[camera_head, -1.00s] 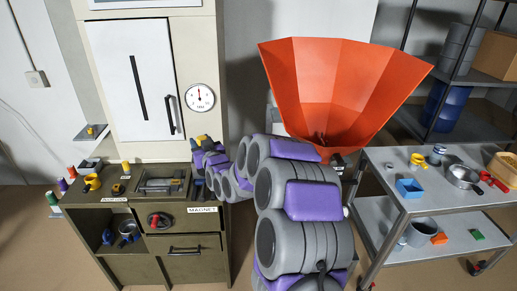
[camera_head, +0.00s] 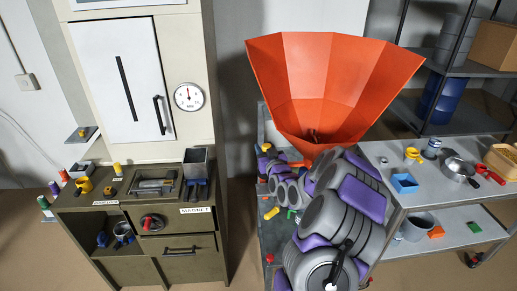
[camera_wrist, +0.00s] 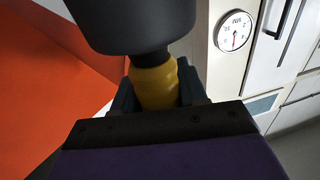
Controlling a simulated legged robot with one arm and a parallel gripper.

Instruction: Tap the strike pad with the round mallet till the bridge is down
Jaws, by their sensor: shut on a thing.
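My gripper (camera_wrist: 157,92) is shut on the yellow handle of the round mallet (camera_wrist: 150,25), whose dark, rounded head fills the top of the wrist view. In the head view my gripper (camera_head: 268,160) is just left of the lower part of the orange hopper (camera_head: 335,85), and my arm reaches to it from the lower right. The mallet is small and partly hidden there. The hopper's orange wall also fills the left of the wrist view (camera_wrist: 50,110). I cannot make out the strike pad or the bridge; a small dark shape shows inside the hopper near its bottom.
The olive cabinet (camera_head: 185,228), with a grey bin (camera_head: 197,163) and a tray on top, stands left. A round gauge (camera_head: 189,97) is on the panel above. Shelves stand behind.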

